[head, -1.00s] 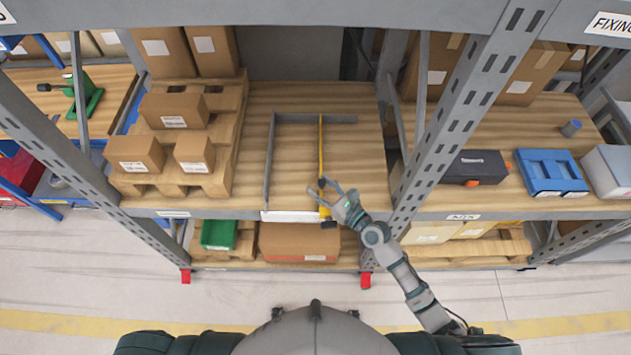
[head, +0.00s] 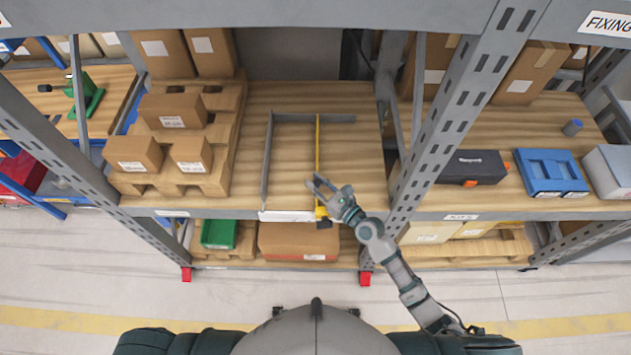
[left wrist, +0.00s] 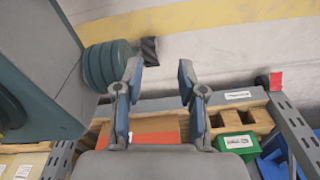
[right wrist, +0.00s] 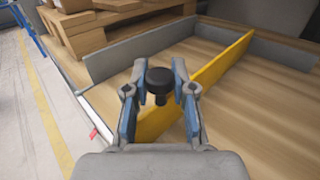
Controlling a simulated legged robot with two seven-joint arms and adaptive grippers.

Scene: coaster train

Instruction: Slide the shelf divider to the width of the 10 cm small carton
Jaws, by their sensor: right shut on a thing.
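The yellow shelf divider (head: 317,148) stands upright on the wooden shelf board, right of a fixed grey side wall (head: 267,158). Its black knob (right wrist: 160,78) shows between the fingers of my right gripper (right wrist: 160,68). In the head view my right gripper (head: 318,183) is at the divider's front end, shut on the divider. Small cartons (head: 136,152) (head: 190,153) (head: 173,110) sit on a pallet at left; I cannot tell which is 10 cm wide. My left gripper (left wrist: 160,75) is open and empty in the left wrist view, outside the head view.
A grey back wall (head: 335,118) closes the slot behind. The slot between the grey wall and divider is empty. A green bin (head: 218,234) and a brown box (head: 298,241) are below.

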